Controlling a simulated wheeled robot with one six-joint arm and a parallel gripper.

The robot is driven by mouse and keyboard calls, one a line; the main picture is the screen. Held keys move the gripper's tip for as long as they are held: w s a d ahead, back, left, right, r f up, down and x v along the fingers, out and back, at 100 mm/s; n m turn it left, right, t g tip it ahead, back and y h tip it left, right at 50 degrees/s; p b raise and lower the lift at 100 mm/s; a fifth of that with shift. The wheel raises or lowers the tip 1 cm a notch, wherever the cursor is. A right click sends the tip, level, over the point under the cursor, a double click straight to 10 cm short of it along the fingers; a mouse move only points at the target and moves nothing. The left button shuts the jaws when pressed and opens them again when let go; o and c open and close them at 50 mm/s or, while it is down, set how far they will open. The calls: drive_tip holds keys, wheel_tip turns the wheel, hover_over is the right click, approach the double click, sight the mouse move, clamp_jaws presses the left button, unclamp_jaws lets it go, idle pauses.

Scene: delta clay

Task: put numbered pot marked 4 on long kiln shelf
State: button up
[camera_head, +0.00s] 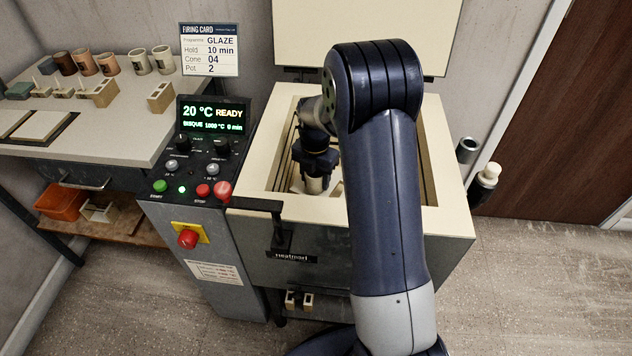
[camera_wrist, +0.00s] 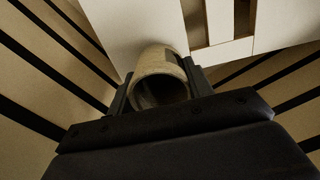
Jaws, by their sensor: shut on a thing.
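My gripper (camera_head: 316,174) is down inside the open kiln and shut on a pale speckled pot (camera_head: 314,186). In the wrist view the pot (camera_wrist: 158,72) sits between the two fingers, its open mouth toward the camera. A dark patch shows on its side, but I cannot read a number. A pale flat shelf surface (camera_wrist: 120,28) lies beyond the pot in the wrist view. I cannot tell whether the pot touches it. My arm hides much of the kiln's inside in the head view.
The kiln's pale rim (camera_head: 250,190) and grooved walls surround my gripper closely. The raised lid (camera_head: 365,30) stands behind. A control panel (camera_head: 205,150) reading 20 °C READY is at left. Several pots and kiln props stand on the table (camera_head: 120,140) further left. A slotted pale piece (camera_wrist: 222,52) lies beside the shelf surface.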

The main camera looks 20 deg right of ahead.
drive_tip(key=shift+f, duration=0.75)
drive_tip(key=shift+f, duration=0.15)
drive_tip(key=o, duration=1.1)
wheel_tip(320, 180, up, 12)
drive_tip(key=p, duration=0.1)
drive_tip(key=shift+p, duration=0.4)
